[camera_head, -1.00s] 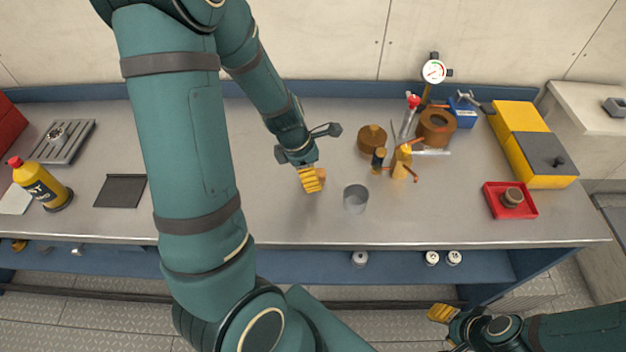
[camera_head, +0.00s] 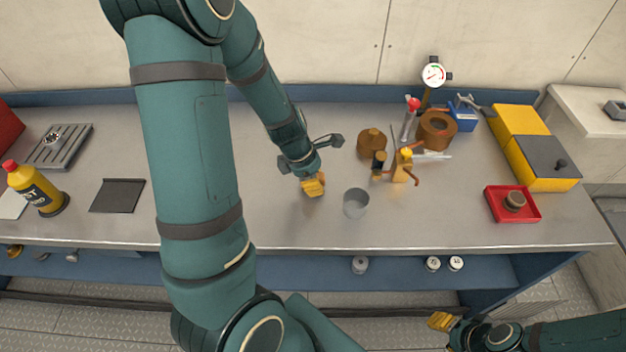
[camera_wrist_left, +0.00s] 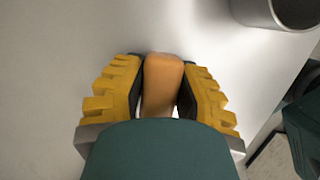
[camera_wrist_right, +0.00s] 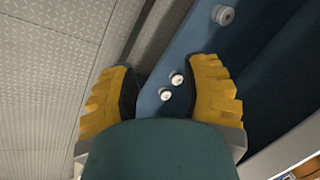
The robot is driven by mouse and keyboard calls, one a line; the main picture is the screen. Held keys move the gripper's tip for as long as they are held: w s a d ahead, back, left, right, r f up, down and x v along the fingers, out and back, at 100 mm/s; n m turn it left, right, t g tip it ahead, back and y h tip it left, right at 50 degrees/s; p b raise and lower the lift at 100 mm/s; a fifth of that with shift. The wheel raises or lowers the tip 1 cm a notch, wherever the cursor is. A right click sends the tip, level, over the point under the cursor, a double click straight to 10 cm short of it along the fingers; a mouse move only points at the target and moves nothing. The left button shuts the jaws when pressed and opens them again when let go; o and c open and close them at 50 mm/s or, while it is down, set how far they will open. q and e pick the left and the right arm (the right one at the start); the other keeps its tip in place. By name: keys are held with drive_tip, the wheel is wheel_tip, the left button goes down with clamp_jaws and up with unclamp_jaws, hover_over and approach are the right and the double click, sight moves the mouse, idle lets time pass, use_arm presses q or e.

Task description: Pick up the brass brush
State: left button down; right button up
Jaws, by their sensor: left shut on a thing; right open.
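My left gripper (camera_head: 313,187) is low over the middle of the bench, left of the grey metal cup. In the left wrist view its fingers (camera_wrist_left: 158,95) are shut on a smooth orange-tan block (camera_wrist_left: 163,78), which I take for the brass brush; no bristles show. In the head view the gripper hides nearly all of it, and I cannot tell whether it touches the bench. My right gripper (camera_head: 440,321) is open and empty in front of the bench, at the lower right; its spread fingers (camera_wrist_right: 160,95) show in the right wrist view.
The grey metal cup (camera_head: 356,203) stands close right of my left gripper. Behind it are a brown pot (camera_head: 371,141), an orange-handled tool (camera_head: 402,164) and a brown ring (camera_head: 436,130). A red tray (camera_head: 528,213) lies at right. The bench front (camera_head: 270,232) is clear.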

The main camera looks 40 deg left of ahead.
use_arm(q)
wheel_tip(320, 180, up, 10)
drive_tip(key=p, duration=0.6)
drive_tip(key=c, duration=1.6)
unclamp_jaws()
drive_tip(key=shift+c, duration=0.6)
